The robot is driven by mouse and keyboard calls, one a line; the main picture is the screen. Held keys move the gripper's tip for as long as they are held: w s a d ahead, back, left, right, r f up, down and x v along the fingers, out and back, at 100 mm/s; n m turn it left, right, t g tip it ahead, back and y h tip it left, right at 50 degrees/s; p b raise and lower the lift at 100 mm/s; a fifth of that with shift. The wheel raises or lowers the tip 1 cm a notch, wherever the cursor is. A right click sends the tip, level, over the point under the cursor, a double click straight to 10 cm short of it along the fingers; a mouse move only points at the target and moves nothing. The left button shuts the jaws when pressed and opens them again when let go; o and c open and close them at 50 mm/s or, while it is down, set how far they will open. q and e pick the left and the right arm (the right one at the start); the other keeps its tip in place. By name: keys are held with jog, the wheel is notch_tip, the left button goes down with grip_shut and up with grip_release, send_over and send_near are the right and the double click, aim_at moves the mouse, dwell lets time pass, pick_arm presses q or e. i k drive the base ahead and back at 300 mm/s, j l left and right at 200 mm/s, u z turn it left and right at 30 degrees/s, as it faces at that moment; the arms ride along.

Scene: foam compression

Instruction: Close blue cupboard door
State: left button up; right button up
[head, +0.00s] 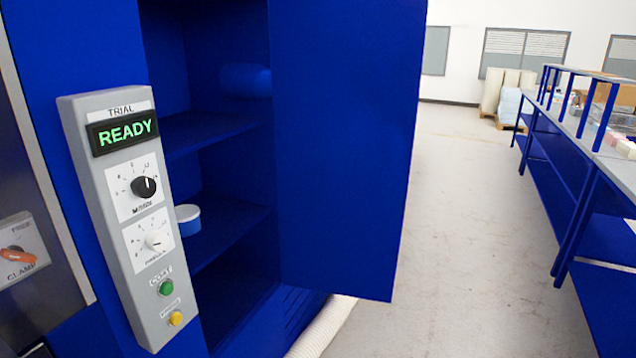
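The blue cupboard door (345,140) stands wide open, swung out to the right of the blue cupboard (228,160). Its flat face shows no handle that I can make out. The cupboard's inside is exposed, with shelves (205,132) in it. A blue cylinder (246,80) is on the upper level, and a round tub with a white lid (188,219) is on the shelf below. Neither of my grippers is in the head view.
A grey control panel (128,235) reading READY juts out in front of the cupboard's left side. A pale hose (322,328) lies on the floor below the door. The floor (465,200) right of the door is clear up to a blue workbench (590,225).

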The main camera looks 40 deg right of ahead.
aim_at(347, 74)
jog(key=k+l+u, duration=0.1)
jog(key=k, duration=0.5)
jog(key=k+l+u, duration=0.1)
jog(key=k, duration=0.55)
jog(key=k+l+u, duration=0.15)
jog(key=l, duration=0.3)
jog(key=k+l+u, duration=0.1)
jog(key=k+l, duration=0.15)
jog(key=l, duration=0.15)
jog(key=k+l+u, duration=0.15)
jog(key=l+u, duration=0.25)
jog(key=l, duration=1)
jog(key=l+u, duration=0.25)
jog(key=l, duration=0.95)
jog(key=i+l+u, duration=0.1)
jog(key=l, duration=0.35)
jog(key=i+l, duration=0.25)
jog(key=l, duration=0.2)
jog(key=i+l+u, duration=0.15)
jog(key=l, duration=0.25)
jog(key=i+l, duration=0.15)
jog(key=l, duration=0.3)
jog(key=i+l+u, duration=0.15)
jog(key=l, duration=0.35)
jog(key=i+l, duration=0.1)
jog(key=l, duration=0.35)
jog(key=i+l+u, duration=0.15)
jog(key=l, duration=0.35)
jog(key=k+j, duration=0.05)
